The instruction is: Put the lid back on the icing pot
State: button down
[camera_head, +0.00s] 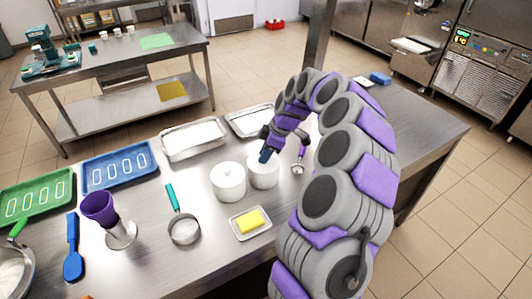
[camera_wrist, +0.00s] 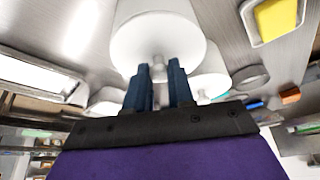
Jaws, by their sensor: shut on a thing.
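Two white pots stand side by side on the steel table, a left one (camera_head: 228,187) and a right one (camera_head: 264,177). My gripper (camera_head: 265,157) reaches down onto the top of the right pot. In the wrist view, my fingers (camera_wrist: 159,70) are shut on the small knob of a round white lid (camera_wrist: 155,42). The lid lies against the pot body (camera_wrist: 155,8); I cannot tell whether it is fully seated. The left pot has its own knobbed lid on. The fingers partly hide the right pot's top in the head view.
A butter dish (camera_head: 250,223), a sieve with a teal handle (camera_head: 184,230) and a purple cup in a metal stand (camera_head: 100,208) are nearby. Two metal trays (camera_head: 194,140) (camera_head: 251,120) lie behind the pots.

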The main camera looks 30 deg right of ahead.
jog(key=shift+c, duration=2.1)
grip_release()
jog(key=shift+r+p, duration=1.15)
jog(key=shift+r, duration=2.4)
grip_shut()
jog(key=shift+f+b, duration=0.95)
jog(key=shift+f, duration=1.7)
